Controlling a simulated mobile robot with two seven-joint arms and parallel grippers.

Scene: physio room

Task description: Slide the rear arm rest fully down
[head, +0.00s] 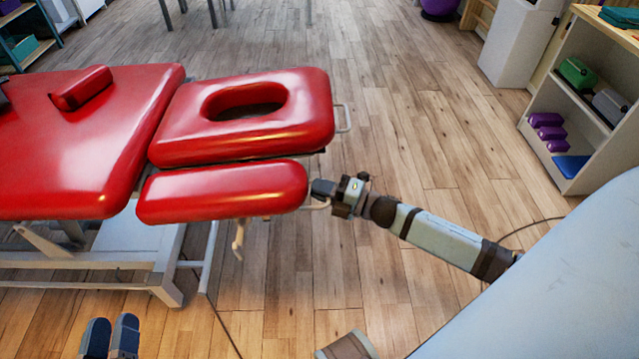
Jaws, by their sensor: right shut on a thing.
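The treatment table has a padded red head section (290,118) with an oval face hole. A long red arm rest (225,192) lies along its near side, slightly apart from it, and its top looks a little lower. No second arm rest shows on the far side. My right gripper (322,190) is at the right end of this arm rest, shut on its pale handle (318,206), which it partly hides. My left gripper (110,338) is at the bottom left, over the floor and empty, its two fingers apart with a narrow gap.
The main red table top (70,140) carries a small red bolster (82,88). A pale lever (238,240) hangs below the arm rest. The white frame (165,285) stands under the table. A shelf (575,125) is at the right. The wooden floor between is clear apart from a thin cable.

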